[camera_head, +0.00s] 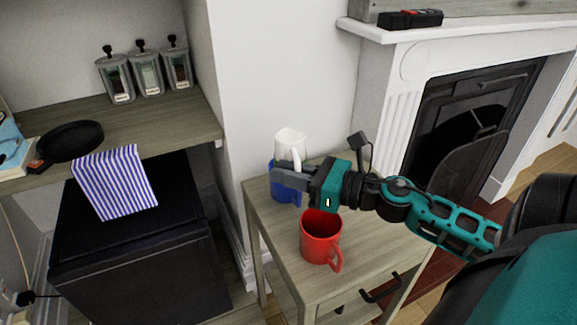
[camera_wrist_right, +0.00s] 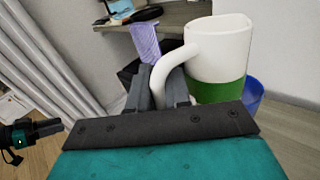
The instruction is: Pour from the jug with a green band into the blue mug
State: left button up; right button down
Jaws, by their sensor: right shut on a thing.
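The white jug with a green band (camera_wrist_right: 222,58) is close up in the wrist view, roughly upright. In the head view its white top (camera_head: 290,143) shows, with the band hidden. My right gripper (camera_head: 281,178) is shut on the jug's handle (camera_wrist_right: 163,72). The blue mug (camera_head: 286,194) stands at the small table's far left corner, partly hidden by my gripper and the jug. A strip of the mug (camera_wrist_right: 254,97) shows behind the jug in the wrist view. A dark and teal part, apparently my left gripper (camera_wrist_right: 48,128), is at that view's left edge; its jaws are unclear.
A red mug (camera_head: 320,238) stands on the small wooden table (camera_head: 281,239), nearer than the blue mug and below my right arm. A shelf (camera_head: 185,118) at left holds several jars, a black pan (camera_head: 72,141) and a striped cloth (camera_head: 115,182). A fireplace (camera_head: 465,115) is at right.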

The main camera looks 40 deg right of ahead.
jog(key=shift+s+a+r+m+g+p, duration=0.15)
jog(key=shift+r+m+g+p, duration=0.55)
jog(key=shift+p, duration=1.9)
jog(key=shift+m+p, duration=0.3)
jog(key=shift+p, duration=0.3)
jog(key=shift+s+r+h+p, duration=0.15)
jog(key=shift+h+p, duration=0.15)
jog(key=shift+p, duration=0.25)
pick_arm(q)
jog(key=shift+y, duration=0.6)
jog(key=a+r, duration=0.1)
jog(key=s+a+r, duration=0.1)
jog(key=a+r, duration=0.1)
jog(key=r, duration=0.1)
jog(key=shift+s+r, duration=0.1)
jog(key=shift+s, duration=0.15)
pick_arm(e)
jog(key=shift+g, duration=0.3)
pick_arm(q)
jog(key=shift+r+p, duration=0.1)
jog(key=shift+p, duration=0.2)
